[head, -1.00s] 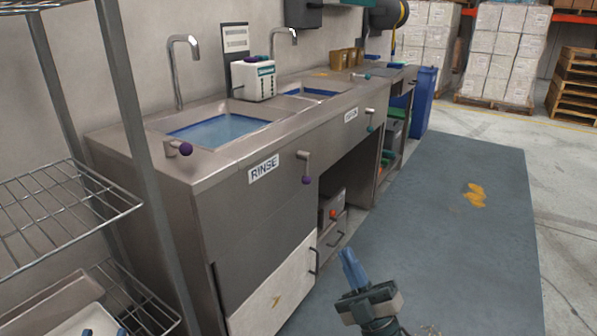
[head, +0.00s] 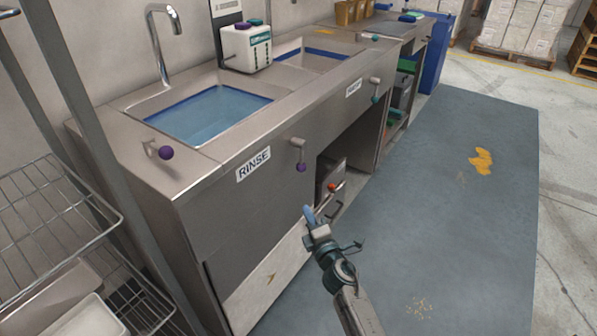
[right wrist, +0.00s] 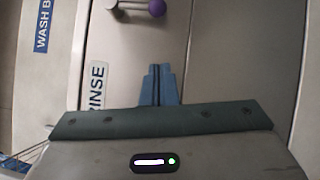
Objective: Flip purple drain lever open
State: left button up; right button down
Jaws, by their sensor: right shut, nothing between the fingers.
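The purple drain lever (head: 300,167) is on the front panel of the steel sink unit, right of the RINSE label (head: 254,163). Its short metal arm hangs down and ends in a purple ball. In the right wrist view the purple ball (right wrist: 157,8) and its arm show at the top edge, beyond the fingertips. My right gripper (head: 308,213) is shut and empty, just below the lever in the head picture and apart from it. Its closed blue fingers (right wrist: 158,70) point toward the panel. My left gripper is not in view.
Another purple-knobbed lever (head: 165,152) sits at the sink counter's near-left end. The rinse basin (head: 205,118) holds blue water. A teal-knobbed lever (head: 375,97) is farther right along the front. A wire rack (head: 50,215) stands at left. The grey floor mat (head: 450,200) is clear.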

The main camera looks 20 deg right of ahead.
aim_at(301, 157)
dwell(0.3)
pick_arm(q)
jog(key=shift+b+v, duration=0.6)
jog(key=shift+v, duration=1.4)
pick_arm(e)
jog(key=w+d+r, duration=0.1)
jog(key=w+r, duration=0.1)
jog(key=w, duration=1)
jog(key=shift+w+d, duration=0.35)
jog(key=shift+w, duration=0.05)
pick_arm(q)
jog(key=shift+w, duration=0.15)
pick_arm(e)
jog(key=shift+f, duration=0.1)
